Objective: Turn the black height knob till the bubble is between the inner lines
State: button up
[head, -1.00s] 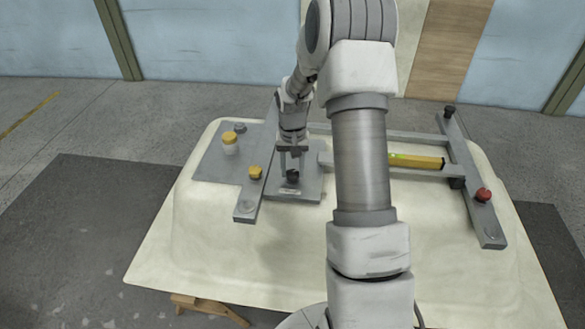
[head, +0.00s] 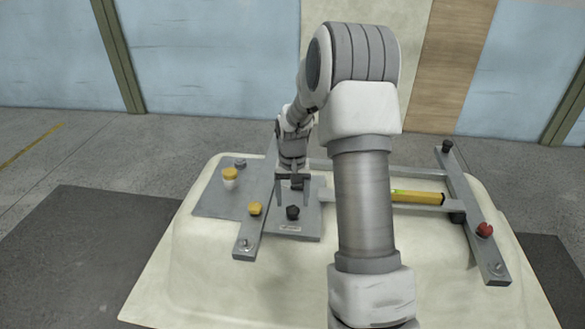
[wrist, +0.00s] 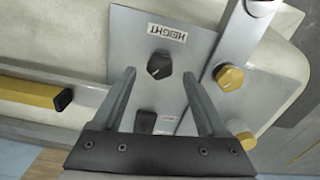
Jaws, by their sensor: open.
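The black height knob (head: 293,212) stands on a grey plate in the head view. It also shows in the wrist view (wrist: 159,65), beside a label reading HEIGHT (wrist: 167,33), with a pale mark on its face. My gripper (head: 293,179) is open and empty, above and behind the knob in the head view. In the wrist view the knob lies near and between the fingertips (wrist: 159,73), apparently untouched. The yellow level (head: 420,197) lies along the bar to the right. Its green vial (head: 399,191) is partly hidden by my arm, and the bubble is too small to read.
A yellow knob (head: 255,209) stands close left of the height knob, and a yellow-topped post (head: 230,175) farther left. A red knob (head: 484,229) and a black knob (head: 446,146) sit on the right bar. The cream shell's front is clear.

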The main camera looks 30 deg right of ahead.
aim_at(293, 209)
notch_tip(293, 209, up, 15)
jog(key=p, duration=0.1)
jog(key=shift+f, duration=0.2)
dwell(0.6)
